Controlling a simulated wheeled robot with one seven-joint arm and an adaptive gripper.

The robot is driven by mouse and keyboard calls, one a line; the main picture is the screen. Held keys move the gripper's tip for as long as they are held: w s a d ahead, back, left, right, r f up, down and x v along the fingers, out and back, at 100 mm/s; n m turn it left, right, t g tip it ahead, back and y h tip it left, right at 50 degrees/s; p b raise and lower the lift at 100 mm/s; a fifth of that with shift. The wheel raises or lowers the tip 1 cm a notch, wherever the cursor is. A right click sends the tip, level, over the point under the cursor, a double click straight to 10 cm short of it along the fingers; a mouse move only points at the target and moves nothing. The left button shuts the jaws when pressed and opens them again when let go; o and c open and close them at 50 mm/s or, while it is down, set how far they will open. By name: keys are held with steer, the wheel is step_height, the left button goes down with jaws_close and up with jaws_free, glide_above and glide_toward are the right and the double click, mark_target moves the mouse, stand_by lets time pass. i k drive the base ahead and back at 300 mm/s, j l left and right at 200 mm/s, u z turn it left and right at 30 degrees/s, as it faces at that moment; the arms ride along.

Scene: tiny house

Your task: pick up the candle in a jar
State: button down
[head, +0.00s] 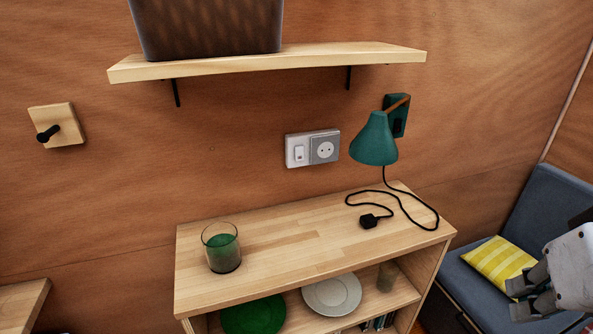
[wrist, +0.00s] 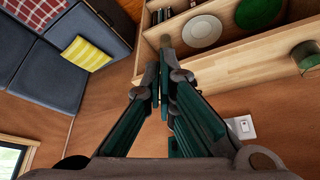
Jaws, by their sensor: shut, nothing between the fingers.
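The candle in a jar (head: 223,254) is green wax in a clear glass. It stands upright on the left part of the wooden shelf unit's top (head: 300,246). In the wrist view the candle (wrist: 305,58) shows at the right edge, partly cut off by the frame. My gripper (head: 520,298) is at the far right of the head view, well apart from the candle, in front of the seat. In the wrist view my gripper (wrist: 163,78) has its fingers together with nothing held between them.
A teal wall lamp (head: 374,142) hangs above the unit's right part, with its cord and plug (head: 370,221) on the top. A wall shelf (head: 270,63) holds a basket (head: 207,28). Plates (head: 333,294) lie inside the unit. A yellow cushion (head: 497,261) lies on the blue seat.

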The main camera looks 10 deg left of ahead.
mark_target(221, 242)
steer(key=j+u, duration=0.15)
steer(key=u, duration=0.25)
steer(key=j+u, duration=0.1)
steer(key=u, duration=0.25)
steer(key=i+u, duration=0.1)
steer(key=u, duration=0.3)
steer(key=i+j+u, duration=0.1)
steer(key=u, duration=0.3)
